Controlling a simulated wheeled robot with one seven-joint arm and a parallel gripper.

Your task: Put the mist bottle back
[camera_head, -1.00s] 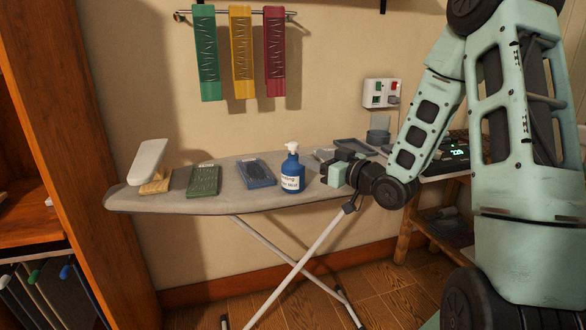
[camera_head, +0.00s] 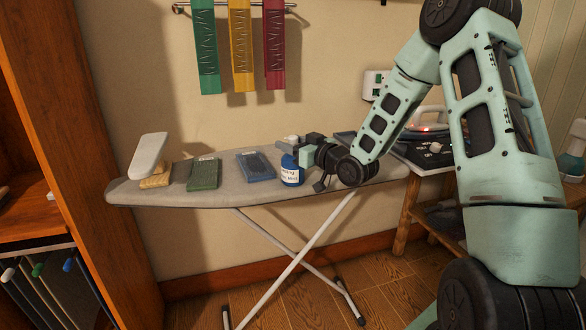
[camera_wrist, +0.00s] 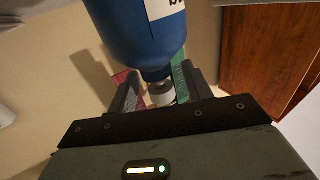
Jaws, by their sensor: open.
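The blue mist bottle (camera_head: 291,176) with a white label and white top stands upright on the grey ironing board (camera_head: 225,192). My gripper (camera_head: 297,147) is beside the bottle's upper part, reaching in from the right. In the wrist view the bottle (camera_wrist: 145,35) fills the top, with its neck and white top (camera_wrist: 161,93) between the two spread fingers. My gripper (camera_wrist: 158,88) is open there; I cannot tell whether a finger touches the bottle.
A green pad (camera_head: 203,175), a blue pad (camera_head: 256,166) and a small white-topped stand (camera_head: 150,155) lie left of the bottle. An iron (camera_head: 425,118) sits on the side table at right. Another bottle (camera_head: 575,145) stands at the far right edge. Coloured strips hang above.

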